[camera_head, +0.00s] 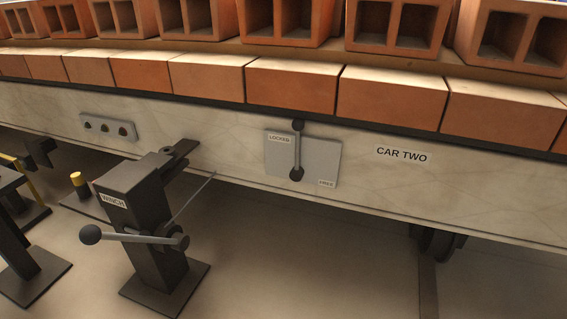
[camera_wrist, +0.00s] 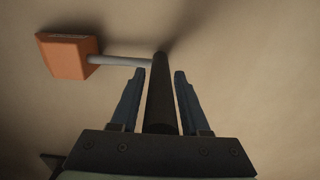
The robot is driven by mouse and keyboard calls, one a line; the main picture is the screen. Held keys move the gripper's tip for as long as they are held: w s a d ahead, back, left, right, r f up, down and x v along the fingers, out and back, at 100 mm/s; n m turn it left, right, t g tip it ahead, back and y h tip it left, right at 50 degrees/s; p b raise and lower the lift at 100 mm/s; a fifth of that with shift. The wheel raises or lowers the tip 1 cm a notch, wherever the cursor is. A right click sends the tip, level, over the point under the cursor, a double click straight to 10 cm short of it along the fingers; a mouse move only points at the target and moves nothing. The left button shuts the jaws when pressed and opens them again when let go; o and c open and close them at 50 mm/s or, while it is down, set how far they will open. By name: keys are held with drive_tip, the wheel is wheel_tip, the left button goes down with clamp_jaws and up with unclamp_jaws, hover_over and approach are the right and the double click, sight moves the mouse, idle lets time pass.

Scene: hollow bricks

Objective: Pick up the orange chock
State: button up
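The orange chock (camera_wrist: 68,58) shows in the wrist view at the upper left, on the pale floor. A grey rod (camera_wrist: 118,61) runs right from it to a dark bar (camera_wrist: 160,95), which looks like its handle. My gripper (camera_wrist: 159,74) is open, with one finger on each side of the dark bar. Gaps show between the bar and both fingers. The bar's near end is hidden behind the gripper's body. The head view shows neither the chock nor my gripper.
In the head view, a car (camera_head: 360,200) marked CAR TWO carries bricks (camera_head: 205,80). Its side has a lever (camera_head: 297,152) at LOCKED. A dark post marked WINCH (camera_head: 150,220) with a crank (camera_head: 135,238) stands before it. Floor at lower right is mostly clear.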

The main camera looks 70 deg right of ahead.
clamp_jaws()
idle(1.1)
